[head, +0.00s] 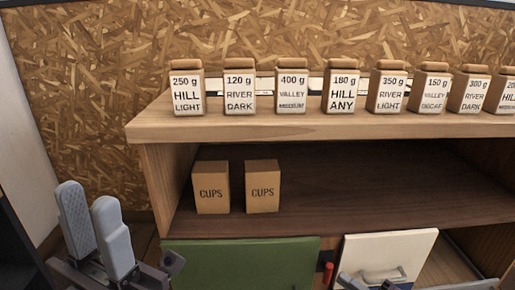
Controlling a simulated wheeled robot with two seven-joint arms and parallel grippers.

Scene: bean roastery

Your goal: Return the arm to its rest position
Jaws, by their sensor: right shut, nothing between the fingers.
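My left gripper (89,205) is at the lower left, its two grey fingers pointing up with a gap between them. It is open and empty, left of the shelf unit and apart from it. My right gripper (352,282) shows only a small part at the bottom edge, in front of the white panel. It is shut and holds nothing; most of that arm is out of view.
A wooden shelf unit (300,128) carries a row of several labelled bags, including a HILL LIGHT bag (187,92). Two CUPS boxes (211,188) (262,187) stand on the lower shelf. Below are a green panel (240,265) and a white panel with a handle (390,250).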

